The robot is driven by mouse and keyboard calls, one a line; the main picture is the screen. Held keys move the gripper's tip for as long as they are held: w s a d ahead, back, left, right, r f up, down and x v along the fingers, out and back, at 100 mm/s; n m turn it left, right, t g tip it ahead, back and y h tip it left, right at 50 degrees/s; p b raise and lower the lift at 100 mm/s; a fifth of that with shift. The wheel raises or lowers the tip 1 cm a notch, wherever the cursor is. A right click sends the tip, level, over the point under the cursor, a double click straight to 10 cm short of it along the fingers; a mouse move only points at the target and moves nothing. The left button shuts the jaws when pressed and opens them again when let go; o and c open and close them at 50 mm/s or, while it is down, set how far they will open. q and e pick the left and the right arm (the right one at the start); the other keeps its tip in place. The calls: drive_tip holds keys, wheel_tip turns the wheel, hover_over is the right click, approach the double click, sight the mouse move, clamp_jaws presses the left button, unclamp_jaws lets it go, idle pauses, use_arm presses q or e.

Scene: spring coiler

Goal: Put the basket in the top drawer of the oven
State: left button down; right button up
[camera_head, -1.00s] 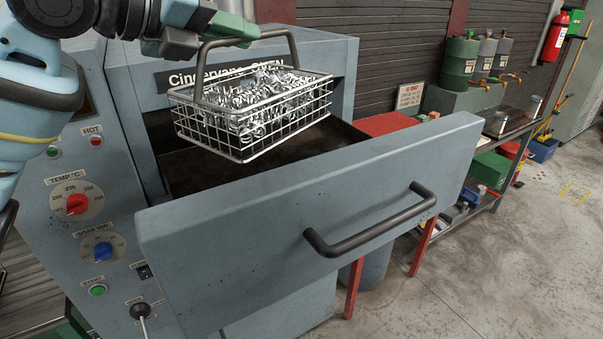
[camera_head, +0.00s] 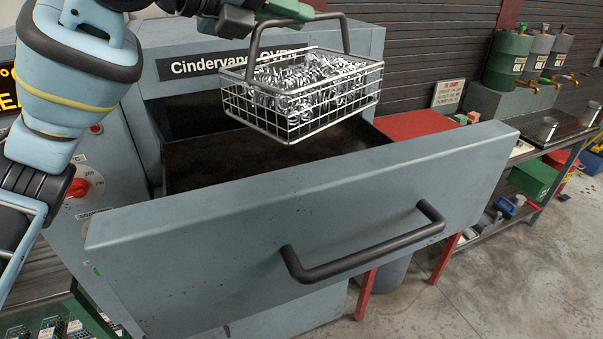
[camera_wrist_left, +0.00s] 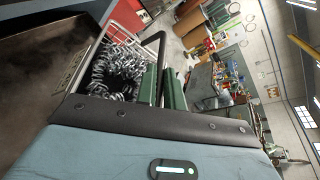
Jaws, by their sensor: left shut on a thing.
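The wire basket (camera_head: 300,120), filled with shiny metal springs, hangs level by its dark arched handle. My left gripper (camera_head: 290,12) is shut on that handle at the top of the head view. In the left wrist view, its green fingers (camera_wrist_left: 165,88) show beside the basket (camera_wrist_left: 122,68). The oven's top drawer (camera_head: 300,220) is pulled open, with a dark inner tray (camera_head: 215,160). The basket appears above the open drawer, near its right part; its bottom looks higher than the front panel. My right gripper is not in view.
The oven body (camera_head: 265,55) stands behind the drawer. The drawer's front panel and black bar handle (camera_head: 365,245) face me. A red stand (camera_head: 415,124) and a workbench (camera_head: 560,140) with drums are at right.

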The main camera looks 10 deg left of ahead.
use_arm(q)
wheel_tip(320, 180, down, 17)
drive_tip(key=shift+r, duration=0.2)
idle(1.1)
drive_tip(key=shift+f, duration=0.2)
drive_tip(key=c, duration=1.5)
unclamp_jaws()
drive_tip(key=shift+f, duration=0.1)
drive_tip(key=shift+b+v, duration=0.55)
drive_tip(key=shift+v, duration=5.5)
